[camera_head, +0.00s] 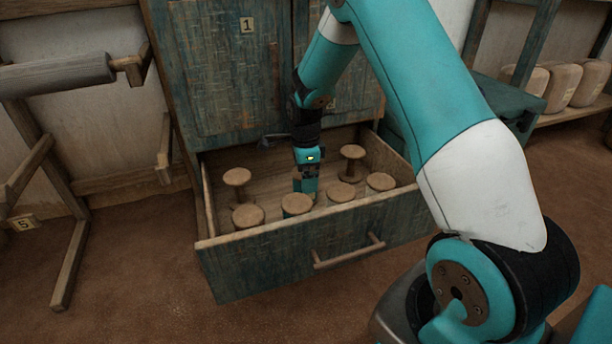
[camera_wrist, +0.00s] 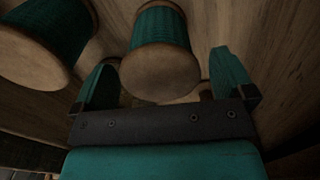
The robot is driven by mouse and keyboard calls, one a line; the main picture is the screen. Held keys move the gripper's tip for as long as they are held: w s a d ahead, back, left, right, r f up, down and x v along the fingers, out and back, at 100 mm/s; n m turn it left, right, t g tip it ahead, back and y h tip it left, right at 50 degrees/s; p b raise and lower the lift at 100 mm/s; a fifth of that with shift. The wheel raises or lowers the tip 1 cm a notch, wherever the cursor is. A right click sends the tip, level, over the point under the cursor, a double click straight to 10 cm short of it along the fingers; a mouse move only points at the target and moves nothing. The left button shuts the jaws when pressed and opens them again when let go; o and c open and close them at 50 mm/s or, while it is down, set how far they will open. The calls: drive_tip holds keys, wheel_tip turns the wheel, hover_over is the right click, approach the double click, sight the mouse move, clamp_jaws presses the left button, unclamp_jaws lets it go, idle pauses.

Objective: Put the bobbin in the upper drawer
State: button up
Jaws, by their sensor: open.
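In the head view an open drawer (camera_head: 330,226) sticks out below the cabinet doors. Several bobbins with pale wooden ends stand in it. One bobbin (camera_head: 296,203) is near the front, just in front of my gripper (camera_head: 306,184), which points down inside the drawer. In the wrist view my gripper (camera_wrist: 165,80) is open, with one teal finger on each side of a bobbin (camera_wrist: 160,72) wound in dark teal thread. I cannot tell whether the fingers touch it. I cannot tell which bobbin in the head view this is.
Another bobbin (camera_wrist: 35,45) is close by the left finger. More bobbins stand at the drawer's left (camera_head: 237,177), back right (camera_head: 352,152) and right (camera_head: 380,182). The cabinet doors (camera_head: 230,65) rise behind. A wooden frame (camera_head: 60,160) stands left. The floor (camera_head: 140,270) front left is clear.

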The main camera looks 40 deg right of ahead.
wheel_tip(320, 180, up, 5)
drive_tip(key=shift+f+p, duration=0.1)
drive_tip(key=shift+p, duration=0.9)
drive_tip(key=shift+f, duration=0.1)
drive_tip(key=shift+c, duration=0.2)
